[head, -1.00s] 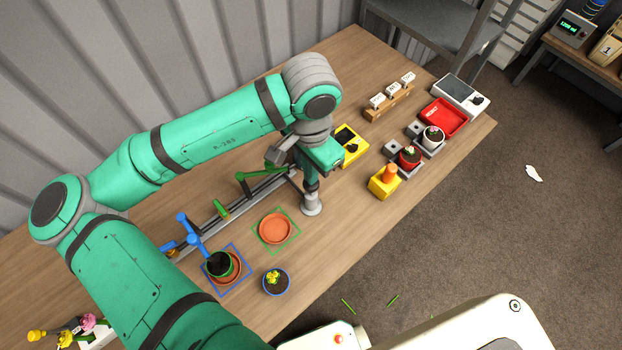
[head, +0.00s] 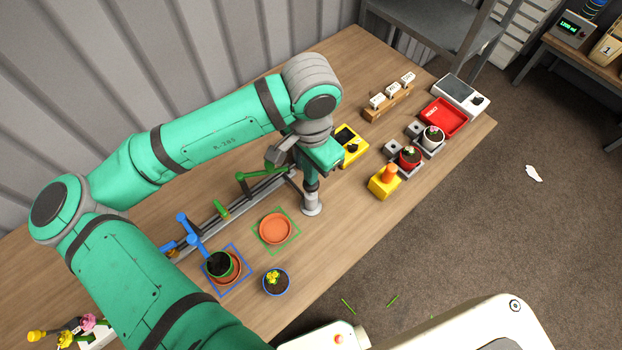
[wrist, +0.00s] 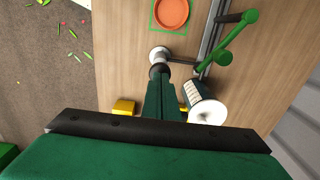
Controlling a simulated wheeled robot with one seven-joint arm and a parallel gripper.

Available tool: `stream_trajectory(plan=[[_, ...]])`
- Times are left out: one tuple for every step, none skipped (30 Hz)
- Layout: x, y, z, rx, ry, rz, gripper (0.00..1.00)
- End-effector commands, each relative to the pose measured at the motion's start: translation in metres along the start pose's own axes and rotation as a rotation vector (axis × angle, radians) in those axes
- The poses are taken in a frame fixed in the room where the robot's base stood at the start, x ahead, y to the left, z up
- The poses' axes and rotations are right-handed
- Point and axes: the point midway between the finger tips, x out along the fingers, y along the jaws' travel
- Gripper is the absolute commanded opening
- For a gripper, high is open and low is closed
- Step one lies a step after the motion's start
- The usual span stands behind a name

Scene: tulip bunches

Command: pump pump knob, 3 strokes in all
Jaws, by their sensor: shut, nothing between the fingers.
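The pump (head: 312,205) is a grey metal post on a round grey foot, standing on the wooden table right of the empty orange saucer. Its knob is at the top, mostly hidden under my gripper (head: 311,184). My gripper points down, directly over the pump, shut and empty. In the wrist view my gripper (wrist: 159,72) lines up with the pump, whose pale round foot (wrist: 160,52) shows just beyond it. I cannot tell whether the fingertips touch the knob or stand slightly above it.
An orange saucer (head: 275,229) in a green outline lies left of the pump. A yellow block with an orange knob (head: 388,175) stands to the right. A rail with green (head: 247,177) and blue (head: 190,228) levers runs behind. A blue-rimmed pot (head: 276,282) stands at the front.

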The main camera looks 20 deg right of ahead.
Motion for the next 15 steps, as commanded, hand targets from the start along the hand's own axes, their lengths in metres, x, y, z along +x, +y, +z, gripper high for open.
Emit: stream_trajectory(plan=[[0.000, 0.000, 0.000, 0.000, 0.000, 0.000, 0.00], [0.000, 0.000, 0.000, 0.000, 0.000, 0.000, 0.00], [0.000, 0.000, 0.000, 0.000, 0.000, 0.000, 0.00], [0.001, 0.000, 0.000, 0.000, 0.000, 0.000, 0.00], [0.001, 0.000, 0.000, 0.000, 0.000, 0.001, 0.00], [0.002, 0.000, 0.000, 0.000, 0.000, 0.001, 0.00], [0.003, 0.000, 0.000, 0.000, 0.000, 0.001, 0.00], [0.004, 0.000, 0.000, 0.000, 0.000, 0.002, 0.00], [0.005, 0.000, 0.000, 0.000, 0.000, 0.002, 0.00], [0.006, 0.000, 0.000, 0.000, 0.000, 0.002, 0.00], [0.007, 0.000, 0.000, 0.000, 0.000, 0.001, 0.00], [0.009, 0.000, 0.000, 0.000, 0.000, 0.001, 0.00], [0.010, 0.000, 0.000, 0.000, 0.000, 0.000, 0.00], [0.011, 0.000, 0.000, -0.001, 0.000, 0.000, 0.00], [0.012, 0.000, 0.000, -0.001, 0.000, 0.000, 0.00]])
